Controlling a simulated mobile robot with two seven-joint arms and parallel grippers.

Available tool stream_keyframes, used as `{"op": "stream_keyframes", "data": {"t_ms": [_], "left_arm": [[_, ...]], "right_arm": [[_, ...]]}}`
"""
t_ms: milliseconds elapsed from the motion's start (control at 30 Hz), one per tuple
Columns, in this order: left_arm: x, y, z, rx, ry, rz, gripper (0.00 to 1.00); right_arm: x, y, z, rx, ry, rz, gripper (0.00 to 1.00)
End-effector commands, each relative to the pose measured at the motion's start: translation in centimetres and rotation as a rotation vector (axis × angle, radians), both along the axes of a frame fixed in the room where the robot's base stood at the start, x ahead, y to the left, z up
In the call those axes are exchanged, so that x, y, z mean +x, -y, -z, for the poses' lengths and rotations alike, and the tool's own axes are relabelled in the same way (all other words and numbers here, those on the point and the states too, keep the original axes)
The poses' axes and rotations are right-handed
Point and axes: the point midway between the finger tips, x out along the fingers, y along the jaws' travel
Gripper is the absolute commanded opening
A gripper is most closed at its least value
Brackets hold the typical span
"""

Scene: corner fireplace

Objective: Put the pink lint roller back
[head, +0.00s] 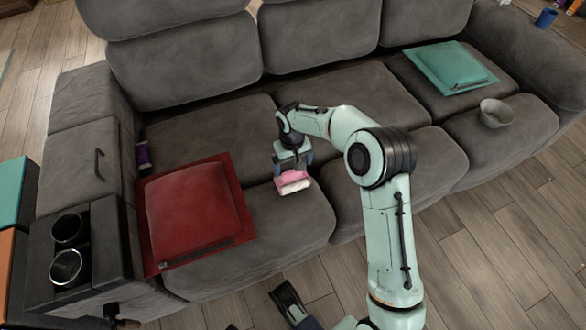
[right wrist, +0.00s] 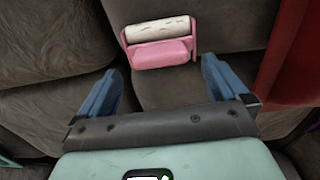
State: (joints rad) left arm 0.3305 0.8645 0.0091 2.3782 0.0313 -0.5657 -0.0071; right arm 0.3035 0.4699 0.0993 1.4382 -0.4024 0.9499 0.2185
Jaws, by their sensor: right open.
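The pink lint roller (head: 293,183) has a white roll and lies on the grey sofa's left seat, right of the red cushion. In the right wrist view the lint roller (right wrist: 160,54) lies just ahead of the gap between the fingers, with its white roll on the far side. My right gripper (head: 292,161) is over the seat beside the roller and partly covers it in the head view. In the right wrist view the right gripper (right wrist: 158,82) has its blue fingers spread with nothing between them.
The red cushion (head: 195,212) lies left of my right gripper. A purple spool-like thing (head: 143,155) is by the left armrest. A teal cushion (head: 450,66) and a bowl (head: 496,113) are on the right seat. The armrest console has two cup holders (head: 68,266).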

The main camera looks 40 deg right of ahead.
Motion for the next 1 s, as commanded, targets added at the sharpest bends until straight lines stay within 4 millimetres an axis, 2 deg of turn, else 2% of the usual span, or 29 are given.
{"op": "stream_keyframes", "data": {"t_ms": [33, 233, 400, 1000], "left_arm": [[0.6, 0.1, -0.8, 0.002, 0.021, 0.001, 0.45], [2.5, 0.4, -2.7, 0.003, 0.085, 0.005, 0.45], [1.7, 0.8, -3.0, -0.007, 0.065, 0.012, 0.45], [1.6, 0.9, -3.0, -0.009, 0.060, 0.014, 0.45]], "right_arm": [[0.0, 0.0, -1.6, 0.000, 0.004, -0.001, 1.00], [0.0, 0.0, -5.4, 0.000, 0.003, -0.001, 1.00], [0.0, 0.0, -7.1, 0.001, 0.000, 0.000, 1.00], [0.0, 0.0, -7.5, 0.001, -0.001, 0.000, 1.00]]}}
